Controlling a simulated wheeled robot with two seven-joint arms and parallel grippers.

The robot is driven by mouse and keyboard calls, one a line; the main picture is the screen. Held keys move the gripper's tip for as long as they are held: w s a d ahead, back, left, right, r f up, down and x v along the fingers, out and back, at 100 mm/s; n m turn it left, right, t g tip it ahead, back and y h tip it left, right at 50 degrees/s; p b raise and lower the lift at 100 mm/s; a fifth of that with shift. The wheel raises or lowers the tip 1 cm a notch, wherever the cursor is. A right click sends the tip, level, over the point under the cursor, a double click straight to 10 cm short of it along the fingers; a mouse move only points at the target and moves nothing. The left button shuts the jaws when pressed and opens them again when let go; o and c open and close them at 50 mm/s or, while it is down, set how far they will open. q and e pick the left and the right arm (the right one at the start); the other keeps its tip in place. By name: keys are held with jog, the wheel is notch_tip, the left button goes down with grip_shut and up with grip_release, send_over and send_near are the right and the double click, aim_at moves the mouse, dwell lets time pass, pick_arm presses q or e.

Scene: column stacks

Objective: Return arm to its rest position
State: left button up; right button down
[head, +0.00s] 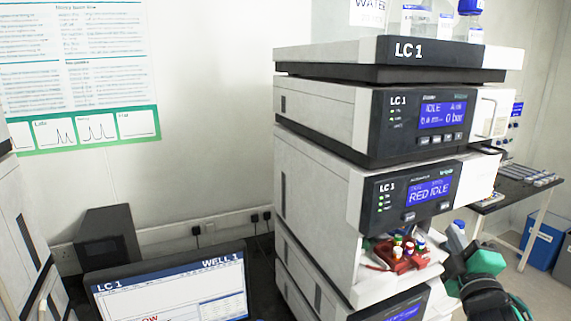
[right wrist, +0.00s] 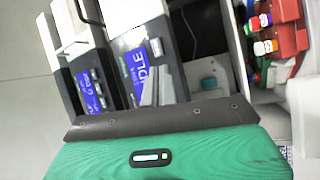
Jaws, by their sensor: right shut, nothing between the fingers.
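My right gripper (head: 458,264) is at the lower right of the head view, just right of the open bay of the LC 1 stack (head: 325,185). Its green body fills the bottom of the right wrist view, with the grey fingers (right wrist: 155,92) shut and nothing between them. The red rack (head: 412,264) with several coloured-cap vials sits in the bay, apart from the gripper. The rack also shows at the upper right of the right wrist view (right wrist: 290,40). My left gripper is not in view.
A monitor (head: 175,290) stands left of the stack. Bottles (head: 420,22) stand on the stack's top tray. A side bench (head: 520,190) with a blue bin (head: 545,243) below is at the far right. Open floor (head: 535,285) shows at the lower right.

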jog(key=s+a+f+m+g, duration=0.25)
jog(key=s+f+g, duration=0.2)
jog(key=f, duration=0.75)
jog(key=s+a+f+m+g, duration=0.2)
jog(key=s+f+m+g, duration=0.25)
jog(key=f, duration=0.65)
jog(key=s+a+f+m+g+y, duration=0.15)
jog(key=s+a+f+g, duration=0.25)
jog(key=s+f, duration=0.55)
jog(key=s+a+f+m+g+y, duration=0.1)
jog(key=s+a+f+m+g, duration=0.4)
jog(key=s, duration=0.7)
notch_tip(320, 180, down, 33)
jog(key=d+n+b, duration=0.1)
jog(key=n+b, duration=0.1)
jog(key=s+d+f, duration=0.2)
jog(key=s+f, duration=0.8)
jog(key=s+d+f+g+b, duration=0.1)
jog(key=s+d+f, duration=0.1)
jog(key=s+f, duration=0.8)
jog(key=shift+f, duration=0.45)
